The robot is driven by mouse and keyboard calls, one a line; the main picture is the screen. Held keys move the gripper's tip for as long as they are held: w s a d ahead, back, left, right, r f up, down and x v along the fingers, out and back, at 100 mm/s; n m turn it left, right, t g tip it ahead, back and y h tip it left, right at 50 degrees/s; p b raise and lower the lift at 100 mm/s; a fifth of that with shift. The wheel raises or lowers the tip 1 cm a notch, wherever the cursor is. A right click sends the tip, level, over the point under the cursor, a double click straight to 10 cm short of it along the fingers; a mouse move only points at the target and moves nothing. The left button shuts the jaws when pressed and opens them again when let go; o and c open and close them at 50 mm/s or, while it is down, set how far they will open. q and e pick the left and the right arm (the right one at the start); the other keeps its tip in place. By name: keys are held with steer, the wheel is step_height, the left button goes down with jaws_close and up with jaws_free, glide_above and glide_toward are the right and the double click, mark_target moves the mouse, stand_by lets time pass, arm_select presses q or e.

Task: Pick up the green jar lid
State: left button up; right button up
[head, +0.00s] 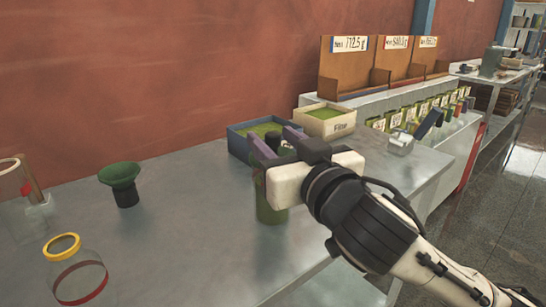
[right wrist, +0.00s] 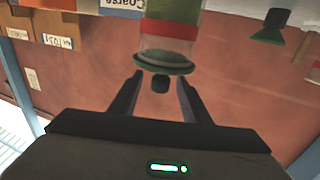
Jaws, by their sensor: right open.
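The green jar lid (right wrist: 165,62) tops a clear jar (right wrist: 172,12) with green contents and a red band. The wrist view shows them upside down. A dark knob (right wrist: 160,84) stands out from the lid. My right gripper (right wrist: 159,80) is open, with one finger on each side of the knob; contact cannot be told. In the head view, my right gripper (head: 275,141) is over the jar (head: 271,212), whose top it largely hides. My left gripper is not in view.
A green funnel (head: 120,174) stands left on the grey table. An open glass jar (head: 80,277) with a yellow ring is at front left. A blue bin (head: 240,150) and a cream "Fine" box (head: 327,127) stand close behind the gripper.

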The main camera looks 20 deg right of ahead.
steer(key=w, duration=0.4)
steer(key=shift+w+a+f, duration=0.1)
steer(key=shift+w+a, duration=0.1)
steer(key=shift+w, duration=0.1)
steer(key=shift+c, duration=0.3)
jaws_close()
